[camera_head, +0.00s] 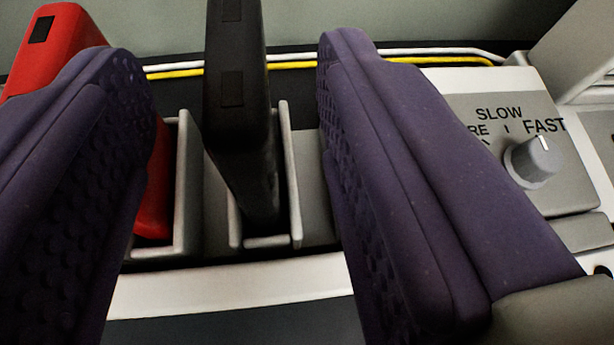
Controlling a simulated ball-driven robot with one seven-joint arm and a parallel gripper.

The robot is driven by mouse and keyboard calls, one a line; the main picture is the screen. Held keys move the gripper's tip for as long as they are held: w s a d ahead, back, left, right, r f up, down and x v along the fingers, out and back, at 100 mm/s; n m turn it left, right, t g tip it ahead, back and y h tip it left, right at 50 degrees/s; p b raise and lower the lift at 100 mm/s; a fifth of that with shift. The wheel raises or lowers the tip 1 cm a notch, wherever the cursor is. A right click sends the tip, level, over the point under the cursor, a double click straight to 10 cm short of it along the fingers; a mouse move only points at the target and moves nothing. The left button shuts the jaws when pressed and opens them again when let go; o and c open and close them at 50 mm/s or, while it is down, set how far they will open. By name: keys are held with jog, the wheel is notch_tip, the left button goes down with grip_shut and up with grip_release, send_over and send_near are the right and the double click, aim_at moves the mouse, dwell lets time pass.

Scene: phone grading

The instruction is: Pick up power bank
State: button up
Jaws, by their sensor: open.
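A black slab-like device (238,105), which looks like the power bank, stands upright in a narrow slot of a light grey holder (187,190). My gripper (245,85) is open, with one purple textured finger on each side of the black device. Clear gaps show between the device and both fingers in this view. I cannot tell how far the fingertips reach past it in depth. The device's lower end sits down inside the slot.
A red device (62,38) stands in the slot to the left, partly hidden by my left finger. At the right is a grey panel with a knob (537,160) marked SLOW and FAST. White and yellow cables (300,65) run behind the holder.

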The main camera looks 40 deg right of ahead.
aim_at(240, 47)
jog(key=b+x, duration=0.1)
jog(key=x, duration=0.1)
jog(key=b+x, duration=0.1)
jog(key=x, duration=0.2)
jog(key=shift+w+f, duration=0.1)
jog(key=shift+f, duration=0.35)
jog(key=shift+w+d, duration=0.2)
jog(key=shift+w, duration=0.1)
grip_shut()
